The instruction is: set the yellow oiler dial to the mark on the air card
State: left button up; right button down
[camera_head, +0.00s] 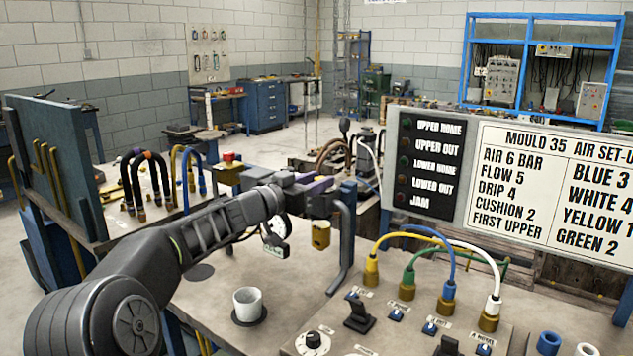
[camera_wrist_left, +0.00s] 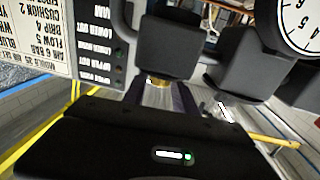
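The air card (camera_head: 555,185) stands at the right and reads AIR 6 BAR, FLOW 5, DRIP 4, CUSHION 2; it shows upside down in the left wrist view (camera_wrist_left: 35,35). My left gripper (camera_head: 318,190) is at the dark air units over the bench. A yellow part (camera_head: 320,236) hangs below those units. In the left wrist view a gold-yellow part (camera_wrist_left: 158,82), perhaps the oiler dial, shows between my left fingers. The fingers are apart, but whether they touch it I cannot tell. Its scale and setting are hidden. My right gripper is not in view.
A white-faced gauge (camera_wrist_left: 298,22) is close beside the fingers. A bent grey post (camera_head: 346,240) stands just right of the gripper. A white cup (camera_head: 248,303) sits on the bench below. Coloured hoses (camera_head: 440,235) and switches fill the panel at right.

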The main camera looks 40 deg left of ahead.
pick_arm(q)
grip_shut()
jog(key=shift+a+m+h+b, duration=0.1)
jog(key=shift+m+h+b, duration=0.4)
jog(key=shift+h+b, duration=0.35)
jog(key=shift+w+a+m+h, duration=0.1)
jog(key=shift+m+h, duration=0.3)
jog(key=shift+h, duration=0.15)
jog(key=shift+a+r+m+g+h, duration=0.1)
jog(key=shift+r+m+g+h, duration=0.1)
jog(key=shift+m+g+h, duration=0.75)
jog(key=shift+m+h+p, duration=0.35)
jog(key=shift+h+p, duration=0.1)
jog(key=shift+h, duration=0.5)
jog(key=shift+f, duration=0.15)
